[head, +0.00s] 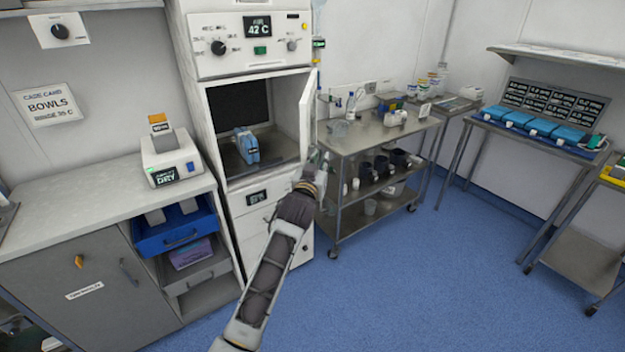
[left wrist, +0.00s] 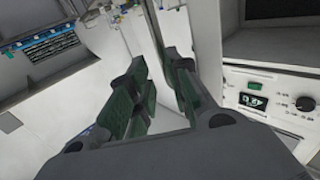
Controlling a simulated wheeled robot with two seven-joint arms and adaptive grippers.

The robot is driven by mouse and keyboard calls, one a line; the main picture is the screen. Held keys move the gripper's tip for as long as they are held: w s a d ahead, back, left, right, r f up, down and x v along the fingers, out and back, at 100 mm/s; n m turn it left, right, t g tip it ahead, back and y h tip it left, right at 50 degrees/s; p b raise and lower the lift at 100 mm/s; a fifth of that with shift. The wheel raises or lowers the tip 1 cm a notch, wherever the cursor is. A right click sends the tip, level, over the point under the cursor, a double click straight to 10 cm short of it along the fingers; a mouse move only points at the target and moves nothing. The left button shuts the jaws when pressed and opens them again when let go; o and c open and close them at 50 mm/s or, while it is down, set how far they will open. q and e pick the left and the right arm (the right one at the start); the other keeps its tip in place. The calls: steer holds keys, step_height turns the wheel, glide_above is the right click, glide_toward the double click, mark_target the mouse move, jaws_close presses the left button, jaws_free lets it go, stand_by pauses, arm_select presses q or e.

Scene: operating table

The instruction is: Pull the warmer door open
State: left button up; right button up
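The warmer (head: 250,60) is a tall white cabinet with a display reading 42 C. Its door (head: 307,108) is hinged on the right and stands swung open, showing a dark chamber with a blue item (head: 246,146) inside. My left gripper (head: 318,165) is at the lower end of the open door. In the left wrist view its two green-padded fingers (left wrist: 162,92) are apart, with a pale panel edge, likely the door (left wrist: 158,35), behind the gap. I cannot tell whether they touch it. My right gripper is not in view.
A steel cart (head: 385,135) with bottles and dark cups stands right of the warmer. A counter (head: 95,195) with a small white device (head: 170,158) and an open blue drawer (head: 178,232) is on the left. Blue floor (head: 430,280) is clear at front right.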

arm_select(q)
steer(key=v, duration=0.8)
steer(key=shift+f, duration=0.25)
